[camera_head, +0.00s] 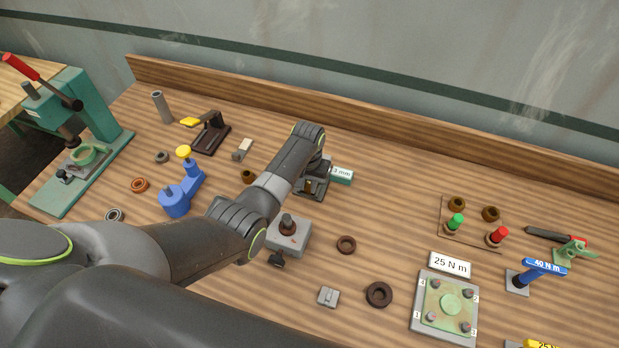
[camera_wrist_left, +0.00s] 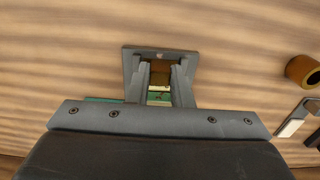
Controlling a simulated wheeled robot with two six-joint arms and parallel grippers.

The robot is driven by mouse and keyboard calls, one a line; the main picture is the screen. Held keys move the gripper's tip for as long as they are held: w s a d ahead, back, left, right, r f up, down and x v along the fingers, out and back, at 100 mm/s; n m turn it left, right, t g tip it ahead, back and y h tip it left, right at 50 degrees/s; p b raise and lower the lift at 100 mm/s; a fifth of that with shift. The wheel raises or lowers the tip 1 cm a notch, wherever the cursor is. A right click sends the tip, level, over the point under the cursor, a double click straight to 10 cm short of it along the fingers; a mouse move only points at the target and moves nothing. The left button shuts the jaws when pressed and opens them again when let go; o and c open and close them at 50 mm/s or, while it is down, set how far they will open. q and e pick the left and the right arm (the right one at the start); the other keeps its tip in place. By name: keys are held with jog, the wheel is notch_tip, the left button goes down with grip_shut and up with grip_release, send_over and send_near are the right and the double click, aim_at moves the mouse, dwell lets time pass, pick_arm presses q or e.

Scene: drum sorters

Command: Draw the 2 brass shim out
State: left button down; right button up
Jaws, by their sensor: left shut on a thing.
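My left gripper (camera_head: 309,187) reaches down at the middle of the bench, beside a teal block with a white label (camera_head: 341,174) ending in "3 mm"; the rest of the label is hidden by my arm. The jaws are shut on a small brass piece, which I take to be the brass shim (camera_wrist_left: 160,68); it shows between the two fingers in the left wrist view. A strip of the teal block (camera_wrist_left: 104,99) shows behind the wrist plate there. How far the shim sits in or out of the block cannot be told. My right gripper is not in view.
A grey box with a dark knob (camera_head: 289,236) stands just in front of the gripper. A blue fixture (camera_head: 181,192) and a dark stand with a yellow handle (camera_head: 208,134) are at left. A bolted plate (camera_head: 445,306) lies at right. Bare bench lies right of the teal block.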

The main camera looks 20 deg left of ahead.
pick_arm(q)
jog(key=shift+s+r+p, duration=0.1)
jog(key=shift+s+p, duration=0.6)
jog(key=shift+p, duration=0.15)
jog(key=shift+s+p, duration=1.1)
jog(key=shift+s, duration=0.35)
notch_tip(320, 180, up, 8)
